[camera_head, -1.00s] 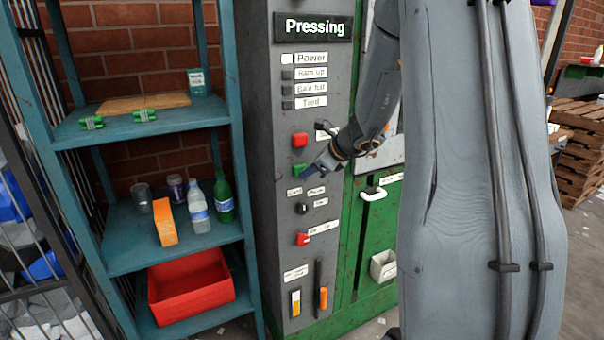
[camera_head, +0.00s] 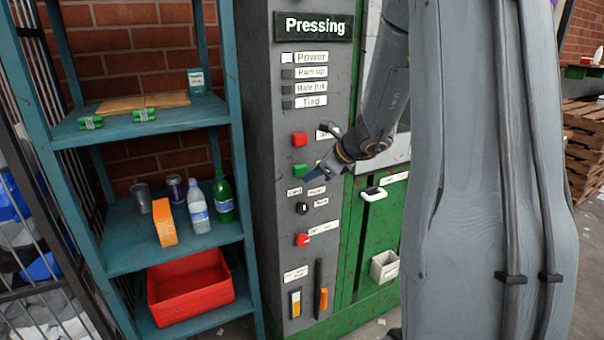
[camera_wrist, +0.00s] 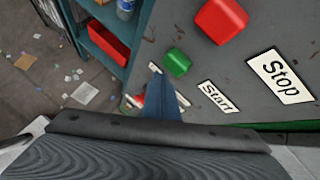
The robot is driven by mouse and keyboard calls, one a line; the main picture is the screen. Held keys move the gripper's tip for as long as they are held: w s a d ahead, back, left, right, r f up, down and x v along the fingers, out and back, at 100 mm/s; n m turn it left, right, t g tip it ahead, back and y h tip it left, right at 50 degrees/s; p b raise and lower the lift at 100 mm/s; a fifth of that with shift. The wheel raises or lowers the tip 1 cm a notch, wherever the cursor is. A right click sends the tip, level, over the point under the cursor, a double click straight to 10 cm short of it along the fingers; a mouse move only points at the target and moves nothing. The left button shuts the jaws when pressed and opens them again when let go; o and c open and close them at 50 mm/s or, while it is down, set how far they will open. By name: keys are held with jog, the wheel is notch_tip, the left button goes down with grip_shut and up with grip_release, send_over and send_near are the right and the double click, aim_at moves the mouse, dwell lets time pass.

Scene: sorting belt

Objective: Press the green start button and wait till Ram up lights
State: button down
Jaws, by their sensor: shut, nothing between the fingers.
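The green start button (camera_head: 299,170) sits on the grey Pressing panel, below a red button. It also shows in the wrist view (camera_wrist: 177,62), beside the Start label (camera_wrist: 218,96). My gripper (camera_head: 312,174) is shut and empty, with its blue fingertips just right of and below the green button. In the wrist view the fingertips (camera_wrist: 160,86) point at the panel beside the button and look apart from it. The Ram up lamp (camera_head: 287,73) is dark. The Power lamp (camera_head: 287,57) above it is white and lit. The Bale full and Tied lamps are dark.
The red stop button (camera_wrist: 221,20) is close by the green one. A black knob (camera_head: 302,208) and another red button (camera_head: 302,240) sit lower on the panel. A teal shelf (camera_head: 180,125) with bottles and a red bin (camera_head: 190,290) stands left.

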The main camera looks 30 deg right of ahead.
jog(key=s, duration=0.4)
jog(key=shift+s+d+b, duration=0.1)
jog(key=shift+s+b, duration=0.3)
dwell(0.6)
jog(key=s+a+f+n+g+h, duration=0.1)
jog(key=s+a+f+n+g, duration=0.2)
jog(key=s+a+n, duration=0.6)
jog(key=s+a+f+n+g+h, duration=0.2)
jog(key=s+a+n, duration=0.6)
jog(key=n, duration=1.1)
jog(key=s+f+g, duration=0.2)
jog(key=s, duration=0.1)
jog(key=shift+s+a+f, duration=0.35)
jog(key=shift+a, duration=0.05)
dwell(1.9)
